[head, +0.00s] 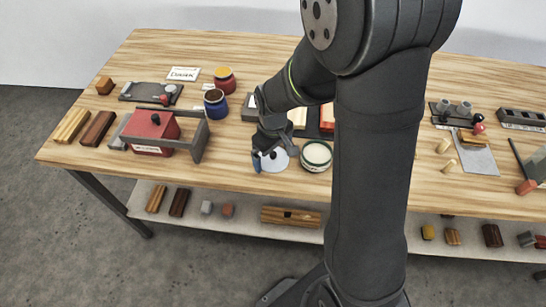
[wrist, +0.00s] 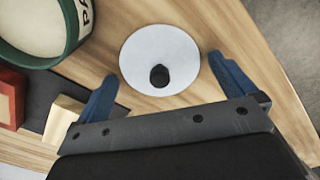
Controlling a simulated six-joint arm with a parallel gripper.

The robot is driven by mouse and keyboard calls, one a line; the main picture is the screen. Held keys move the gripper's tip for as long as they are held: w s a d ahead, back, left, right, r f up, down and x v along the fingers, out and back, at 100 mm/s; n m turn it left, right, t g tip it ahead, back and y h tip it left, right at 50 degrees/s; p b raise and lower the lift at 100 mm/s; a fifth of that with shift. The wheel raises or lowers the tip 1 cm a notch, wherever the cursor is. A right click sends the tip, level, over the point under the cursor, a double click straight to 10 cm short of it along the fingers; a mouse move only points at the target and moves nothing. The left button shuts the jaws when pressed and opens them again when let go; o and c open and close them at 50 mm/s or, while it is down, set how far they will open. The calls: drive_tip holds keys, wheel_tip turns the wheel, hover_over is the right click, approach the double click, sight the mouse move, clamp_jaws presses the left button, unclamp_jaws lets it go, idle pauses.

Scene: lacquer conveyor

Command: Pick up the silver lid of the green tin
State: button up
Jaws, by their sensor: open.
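The silver lid (wrist: 160,52) is a pale flat disc with a dark knob (wrist: 159,76), lying on the wooden table. It also shows in the head view (head: 274,163), partly hidden by my gripper. My gripper (wrist: 160,72) is open and empty, with one blue finger on each side of the lid, in the picture. I cannot tell whether the fingers touch the lid. The green tin (wrist: 62,30) is open, with cream-coloured contents, at the upper left of the wrist view. In the head view the tin (head: 316,156) stands just right of the lid.
A red box (head: 152,128) in a grey frame stands to the left. A blue pot (head: 216,104) and a red pot (head: 225,82) stand behind. A dark tray with light and red blocks (head: 298,117) lies behind the lid. The table's front edge is near.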

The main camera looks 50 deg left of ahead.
drive_tip(key=shift+c, duration=0.4)
drive_tip(key=c, duration=0.7)
drive_tip(key=shift+c, duration=0.2)
drive_tip(key=shift+r, duration=0.15)
drive_tip(key=shift+r, duration=0.55)
wheel_tip(320, 180, up, 3)
drive_tip(key=shift+a+f, duration=0.1)
drive_tip(key=w+d+r+n, duration=0.7)
drive_tip(key=w+d+n, duration=0.1)
drive_tip(key=n, duration=0.4)
drive_tip(key=shift+w+n, duration=0.4)
drive_tip(key=shift+w, duration=0.35)
